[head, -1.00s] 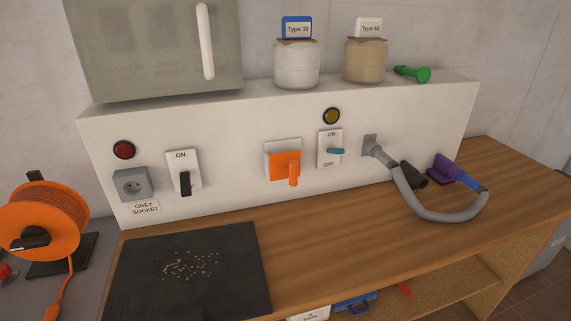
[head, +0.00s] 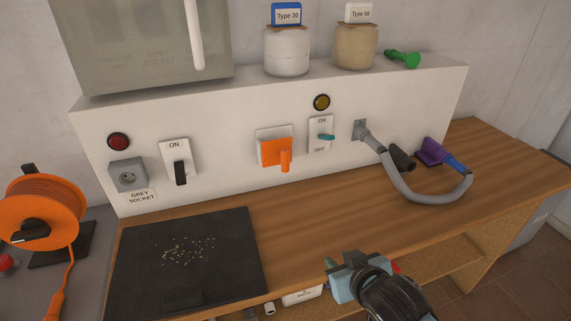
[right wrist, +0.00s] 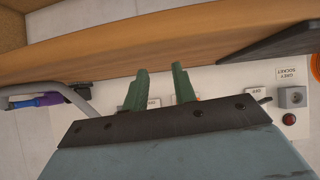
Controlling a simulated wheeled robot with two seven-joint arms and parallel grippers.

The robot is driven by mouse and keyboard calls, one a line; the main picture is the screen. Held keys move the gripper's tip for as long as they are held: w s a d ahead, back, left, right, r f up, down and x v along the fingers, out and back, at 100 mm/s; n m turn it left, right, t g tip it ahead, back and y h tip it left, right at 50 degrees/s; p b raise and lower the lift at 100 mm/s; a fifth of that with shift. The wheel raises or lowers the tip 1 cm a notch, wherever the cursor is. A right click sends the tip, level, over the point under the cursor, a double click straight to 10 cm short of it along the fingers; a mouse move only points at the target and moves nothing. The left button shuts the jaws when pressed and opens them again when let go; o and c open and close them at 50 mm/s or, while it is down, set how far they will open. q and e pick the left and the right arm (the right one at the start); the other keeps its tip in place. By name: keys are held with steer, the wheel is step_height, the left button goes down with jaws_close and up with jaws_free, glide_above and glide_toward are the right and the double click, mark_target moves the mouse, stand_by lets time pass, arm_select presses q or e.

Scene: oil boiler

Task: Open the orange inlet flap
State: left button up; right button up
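The orange inlet flap (head: 273,152) sits on a white plate on the front of the white panel, with its handle (head: 285,161) pointing down. It looks closed. My right gripper (head: 338,268) is at the bottom of the head view, in front of the worktop edge, well apart from the flap. In the right wrist view its two green fingers (right wrist: 160,72) stand apart with nothing between them. My left gripper is not in view.
A teal ON/OFF switch (head: 324,137) is just right of the flap. A grey hose (head: 425,195) loops over the worktop farther right. A dark mat (head: 235,260) lies at front left. The worktop (head: 310,210) below the flap is clear.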

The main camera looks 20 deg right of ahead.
mark_target(288, 158)
steer(key=w+a+r+n+t+y, duration=0.2)
steer(key=w+r+t+y, duration=0.2)
steer(key=w+r+t, duration=0.55)
steer(key=w+a+g, duration=0.1)
steer(key=w, duration=0.4)
steer(key=w+a+r+g, duration=0.1)
steer(key=w, duration=0.4)
steer(key=w+r+g, duration=0.1)
steer(key=w, duration=0.4)
steer(key=shift+a, duration=0.4)
jaws_close()
